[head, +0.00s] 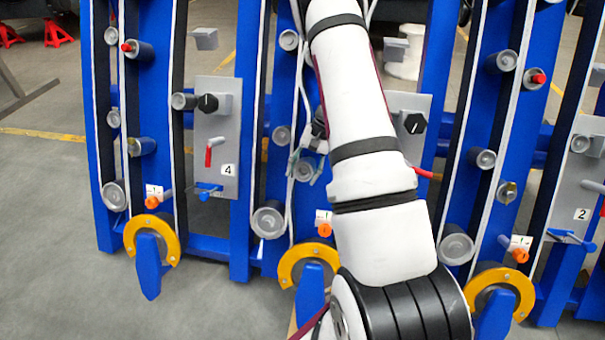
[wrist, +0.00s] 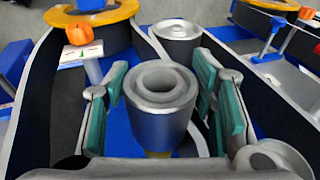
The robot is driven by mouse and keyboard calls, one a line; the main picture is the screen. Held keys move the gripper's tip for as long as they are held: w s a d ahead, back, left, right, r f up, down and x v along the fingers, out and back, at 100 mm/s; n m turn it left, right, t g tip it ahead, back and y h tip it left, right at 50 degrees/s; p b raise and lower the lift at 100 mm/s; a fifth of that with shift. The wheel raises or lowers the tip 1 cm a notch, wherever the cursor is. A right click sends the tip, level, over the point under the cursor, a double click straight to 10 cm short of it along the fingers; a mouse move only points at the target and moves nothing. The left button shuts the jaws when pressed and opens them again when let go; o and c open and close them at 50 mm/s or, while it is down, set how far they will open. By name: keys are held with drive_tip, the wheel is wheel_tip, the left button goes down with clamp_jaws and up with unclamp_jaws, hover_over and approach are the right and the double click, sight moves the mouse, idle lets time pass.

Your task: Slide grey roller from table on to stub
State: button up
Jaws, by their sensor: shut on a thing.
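The grey roller (wrist: 162,120) is between the two teal-padded fingers of my gripper (wrist: 162,105) in the wrist view, with its open round end facing the camera. A small brass-coloured part (wrist: 158,154) shows just below the roller's lower edge. I cannot tell how far the roller sits on any stub. In the head view my gripper (head: 306,160) is at the middle blue frame, with a grey round end (head: 303,172) between its fingers. My white arm hides part of that frame. No table shows.
Fixed rollers stand close by, one above (wrist: 177,30) and one at lower right (wrist: 270,160) in the wrist view. An orange knob (head: 324,230) and a yellow half ring (head: 309,256) are below the gripper. A panel marked 4 (head: 216,140) is to the left.

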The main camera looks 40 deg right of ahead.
drive_tip(key=shift+w+d+f+b, duration=0.55)
drive_tip(key=shift+w+d+b, duration=0.1)
drive_tip(key=shift+d, duration=0.15)
drive_tip(key=o, duration=1.8)
drive_tip(key=v, duration=1.2)
drive_tip(key=shift+a+r, duration=0.1)
